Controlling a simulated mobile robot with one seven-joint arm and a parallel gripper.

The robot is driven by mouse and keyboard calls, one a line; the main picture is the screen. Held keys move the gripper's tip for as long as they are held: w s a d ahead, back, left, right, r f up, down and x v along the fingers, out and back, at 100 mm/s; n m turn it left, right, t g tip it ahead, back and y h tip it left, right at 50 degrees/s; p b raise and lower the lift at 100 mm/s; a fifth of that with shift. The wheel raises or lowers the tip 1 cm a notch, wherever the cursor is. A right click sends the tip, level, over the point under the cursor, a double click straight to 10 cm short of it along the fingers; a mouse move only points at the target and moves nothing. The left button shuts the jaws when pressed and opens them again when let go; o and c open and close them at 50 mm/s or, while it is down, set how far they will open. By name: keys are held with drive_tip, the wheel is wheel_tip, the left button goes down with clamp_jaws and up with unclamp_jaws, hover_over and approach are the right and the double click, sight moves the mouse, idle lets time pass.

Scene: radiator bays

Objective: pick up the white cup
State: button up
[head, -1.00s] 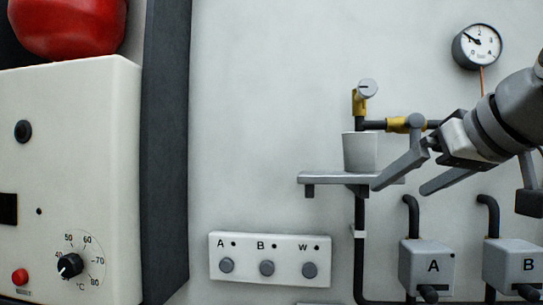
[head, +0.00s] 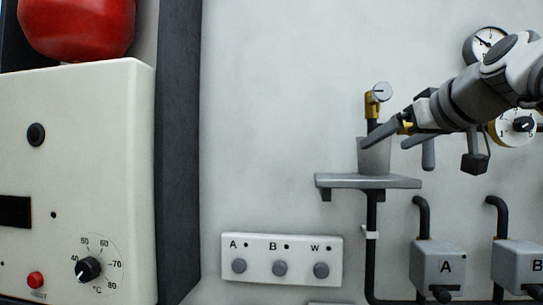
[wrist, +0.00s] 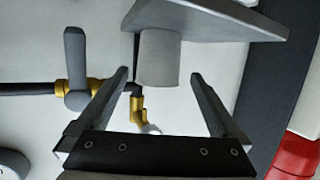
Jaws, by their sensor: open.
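The white cup (head: 374,158) stands upright on a small grey wall shelf (head: 340,181) in the head view, partly covered by a finger of my gripper. My gripper (head: 384,145) is open and comes in from the right at the height of the cup's upper part. In the wrist view the cup (wrist: 159,58) appears upside down under the shelf (wrist: 225,18), ahead of and between the open fingers of my gripper (wrist: 157,75). Whether a finger touches the cup cannot be told.
A grey lever (wrist: 76,68) is beside one finger. Boxes A (head: 438,268) and B (head: 520,268) and a button panel (head: 281,258) are below. A white boiler (head: 75,160) stands at left.

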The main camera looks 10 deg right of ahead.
sight(374, 152)
drive_tip(key=p+x, duration=0.1)
drive_tip(key=x, duration=0.5)
drive_tip(key=shift+w+d+f+p, duration=0.1)
drive_tip(key=shift+w+f+p, duration=0.1)
drive_tip(key=shift+p, duration=0.2)
drive_tip(key=shift+r, duration=0.1)
drive_tip(key=c, duration=1.3)
